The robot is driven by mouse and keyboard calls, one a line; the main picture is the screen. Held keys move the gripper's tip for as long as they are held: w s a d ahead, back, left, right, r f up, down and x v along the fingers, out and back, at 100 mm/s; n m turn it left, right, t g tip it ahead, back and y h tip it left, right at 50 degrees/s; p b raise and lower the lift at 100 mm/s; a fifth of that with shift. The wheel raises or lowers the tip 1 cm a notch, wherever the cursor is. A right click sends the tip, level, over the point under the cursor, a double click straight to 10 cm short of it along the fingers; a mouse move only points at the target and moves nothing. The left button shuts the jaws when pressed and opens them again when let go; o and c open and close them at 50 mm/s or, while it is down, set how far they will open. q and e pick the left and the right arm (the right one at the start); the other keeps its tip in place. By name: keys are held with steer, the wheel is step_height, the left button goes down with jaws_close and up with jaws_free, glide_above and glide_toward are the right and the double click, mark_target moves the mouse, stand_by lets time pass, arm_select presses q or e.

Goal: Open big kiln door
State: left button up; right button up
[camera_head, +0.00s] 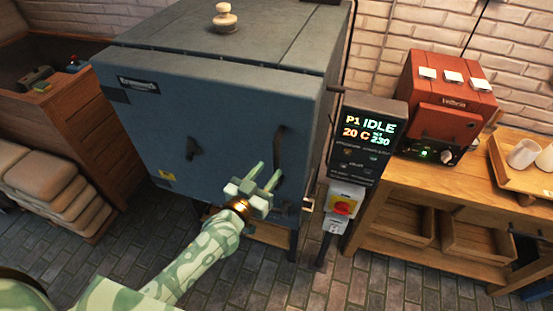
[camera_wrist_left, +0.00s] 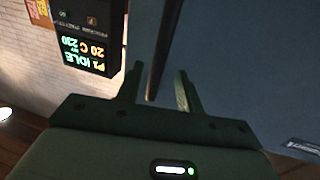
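The big kiln (camera_head: 215,95) is a blue-grey box with its front door (camera_head: 225,130) closed. A dark vertical handle (camera_head: 280,150) is on the right side of the door, and a smaller dark knob (camera_head: 193,149) sits near the middle. My left gripper (camera_head: 267,173) is open in front of the door at the handle's lower part. In the left wrist view, the dark handle bar (camera_wrist_left: 167,45) runs between the two open fingers (camera_wrist_left: 160,85), and no grip on it shows. My right gripper is not in view.
A control panel (camera_head: 362,138) reading IDLE and a box with a red switch (camera_head: 341,206) stand right of the kiln. A small red kiln (camera_head: 445,105) is on a wooden bench (camera_head: 395,195). Stacked sacks (camera_head: 52,185) lie at left. Brick floor (camera_head: 330,285) in front is clear.

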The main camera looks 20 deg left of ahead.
mark_target(275, 164)
arm_select(q)
steer(key=x, duration=0.5)
steer(key=shift+w+d, duration=0.15)
steer(key=shift+w, duration=0.05)
steer(key=shift+s, duration=0.1)
jaws_close()
